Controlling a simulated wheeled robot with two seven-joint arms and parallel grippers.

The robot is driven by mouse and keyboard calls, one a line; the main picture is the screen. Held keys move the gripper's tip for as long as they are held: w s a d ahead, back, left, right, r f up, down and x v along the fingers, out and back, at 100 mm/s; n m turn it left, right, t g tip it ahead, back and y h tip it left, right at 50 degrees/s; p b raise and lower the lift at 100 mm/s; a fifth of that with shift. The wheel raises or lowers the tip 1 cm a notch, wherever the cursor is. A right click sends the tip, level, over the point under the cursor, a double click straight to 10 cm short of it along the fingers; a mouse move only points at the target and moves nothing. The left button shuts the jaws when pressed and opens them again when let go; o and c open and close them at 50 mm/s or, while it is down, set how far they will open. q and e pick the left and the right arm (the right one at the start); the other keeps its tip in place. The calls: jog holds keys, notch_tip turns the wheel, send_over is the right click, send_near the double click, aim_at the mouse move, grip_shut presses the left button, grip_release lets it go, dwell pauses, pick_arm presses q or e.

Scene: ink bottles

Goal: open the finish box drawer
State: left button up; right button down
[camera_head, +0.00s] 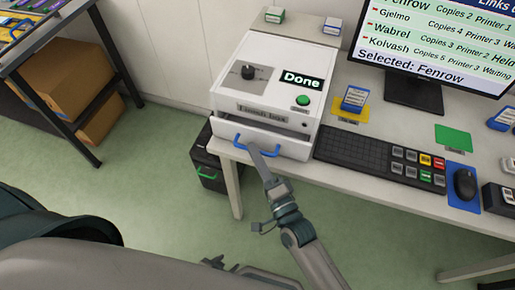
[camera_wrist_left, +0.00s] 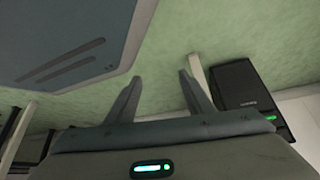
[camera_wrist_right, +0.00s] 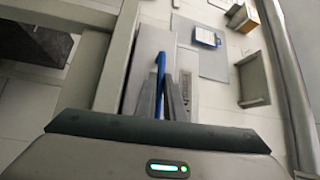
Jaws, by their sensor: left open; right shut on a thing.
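The finish box (camera_head: 280,68), a white box with a black knob, a green button and a lit "Done" sign, stands at the left end of the desk. Its drawer (camera_head: 222,132) is at the bottom front, with a dark gap showing above its front. My right gripper (camera_head: 256,150) is shut on the drawer's blue handle (camera_head: 271,153); the handle also shows between its fingers in the right wrist view (camera_wrist_right: 160,65). My left gripper (camera_head: 214,263) is low at the bottom of the head view. In the left wrist view its fingers (camera_wrist_left: 158,78) are apart and empty over the floor.
Green floor (camera_head: 150,170) is free in front.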

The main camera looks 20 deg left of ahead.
pick_arm(q)
jog(key=s+a+f+g+p, duration=0.2)
jog(key=s+a, duration=0.1)
jog(key=s, duration=0.5)
jog(key=shift+s+a+f+y, duration=0.15)
jog(key=shift+a+y, duration=0.2)
jog(key=shift+y, duration=0.05)
pick_arm(e)
jog(key=s, duration=1.7)
jog(key=shift+s+a, duration=0.25)
jog(key=c, duration=1.8)
grip_release()
jog(key=shift+c, duration=0.2)
pick_arm(q)
jog(key=w+d+r+t+b, duration=0.2)
jog(key=w+d, duration=0.1)
jog(key=w, duration=0.4)
jog(key=w+d+r+t+h+b, duration=0.1)
jog(key=w+d+r+b, duration=0.1)
jog(key=w, duration=0.4)
jog(key=shift+w+d+r+t, duration=0.35)
jog(key=shift+d+r+t, duration=0.05)
jog(key=shift+d, duration=0.15)
pick_arm(e)
jog(key=v, duration=1.7)
jog(key=shift+s, duration=0.2)
